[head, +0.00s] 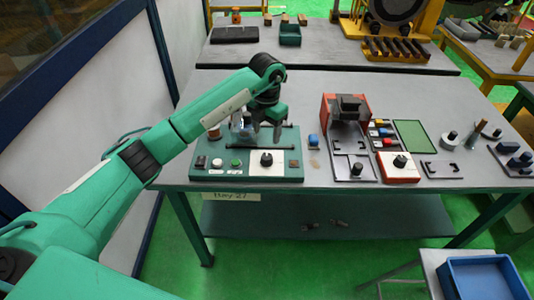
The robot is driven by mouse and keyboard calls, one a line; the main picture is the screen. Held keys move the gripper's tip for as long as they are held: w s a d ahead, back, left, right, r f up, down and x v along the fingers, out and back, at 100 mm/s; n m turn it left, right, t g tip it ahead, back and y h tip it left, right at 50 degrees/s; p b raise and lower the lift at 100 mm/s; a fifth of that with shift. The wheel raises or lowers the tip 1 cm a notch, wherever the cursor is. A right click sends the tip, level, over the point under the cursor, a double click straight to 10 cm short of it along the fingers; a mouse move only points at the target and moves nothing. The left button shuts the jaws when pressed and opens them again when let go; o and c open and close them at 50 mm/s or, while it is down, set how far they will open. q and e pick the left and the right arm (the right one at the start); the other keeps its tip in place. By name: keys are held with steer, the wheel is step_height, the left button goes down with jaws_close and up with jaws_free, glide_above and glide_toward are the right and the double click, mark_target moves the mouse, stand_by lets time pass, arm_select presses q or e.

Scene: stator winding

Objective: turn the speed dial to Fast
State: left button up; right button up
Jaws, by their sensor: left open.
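A green control panel (208,175) lies at the left front of the table, with a black dial (267,159) on its white plate. A red-edged panel (405,177) further right carries another black dial (400,162). The lettering around both dials is too small to read, so I cannot tell the setting or which one is marked for speed. My left gripper (262,132) is open and points down over the back of the green panel, just behind its dial and apart from it. My right gripper is not in view.
Buttons (236,163) sit left of the dial on the green panel. A red machine (329,107) with a dark fixture stands right of it. A green mat (410,134) and small parts lie further right. A blue bin (478,279) is at the lower right.

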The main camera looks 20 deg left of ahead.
mark_target(267, 156)
arm_select(q)
step_height(267, 156, down, 11)
steer(key=p, duration=0.2)
steer(key=shift+r+p, duration=0.1)
steer(key=shift+p, duration=0.2)
steer(key=c, duration=1)
